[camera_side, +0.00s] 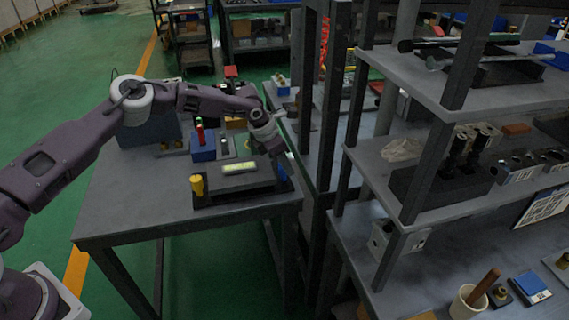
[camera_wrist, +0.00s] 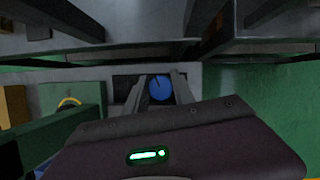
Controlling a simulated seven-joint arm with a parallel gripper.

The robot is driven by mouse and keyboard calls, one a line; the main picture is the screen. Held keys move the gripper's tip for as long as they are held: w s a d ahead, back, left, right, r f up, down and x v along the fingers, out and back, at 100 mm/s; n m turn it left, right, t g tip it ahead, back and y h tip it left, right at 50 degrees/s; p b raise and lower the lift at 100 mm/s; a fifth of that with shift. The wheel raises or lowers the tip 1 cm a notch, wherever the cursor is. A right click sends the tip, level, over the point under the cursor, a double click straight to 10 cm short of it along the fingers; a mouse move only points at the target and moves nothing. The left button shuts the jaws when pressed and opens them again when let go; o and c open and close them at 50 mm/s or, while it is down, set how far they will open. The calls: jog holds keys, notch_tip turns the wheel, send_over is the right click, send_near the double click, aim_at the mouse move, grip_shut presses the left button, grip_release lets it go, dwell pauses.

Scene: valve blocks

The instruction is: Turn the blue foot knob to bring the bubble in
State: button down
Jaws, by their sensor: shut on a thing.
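The blue foot knob (camera_wrist: 160,88) shows in the wrist view as a round blue face with a dark line on it. My gripper (camera_wrist: 160,80) has one finger on each side of it and is shut on it. In the side view my gripper (camera_side: 279,156) reaches down to the right end of a dark plate (camera_side: 232,193), with the blue knob (camera_side: 282,173) at its tip. A yellow-green level vial (camera_side: 239,168) lies on the plate. Its bubble is too small to make out. A yellow knob (camera_side: 197,185) stands at the plate's front left corner.
A blue block (camera_side: 202,148) with a red-topped post stands behind the plate on the grey table (camera_side: 125,205). A loaded shelf rack (camera_side: 420,150) stands close on the right. The table's left front is clear.

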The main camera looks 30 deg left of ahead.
jog(key=shift+m, duration=0.6)
jog(key=shift+s+g, duration=0.1)
jog(key=shift+g, duration=0.2)
jog(key=c, duration=1.1)
grip_release()
jog(key=shift+o, duration=0.2)
jog(key=shift+r, duration=0.1)
jog(key=v, duration=0.6)
jog(key=shift+a+r, duration=0.25)
jog(key=shift+r, duration=0.1)
jog(key=shift+s, duration=0.15)
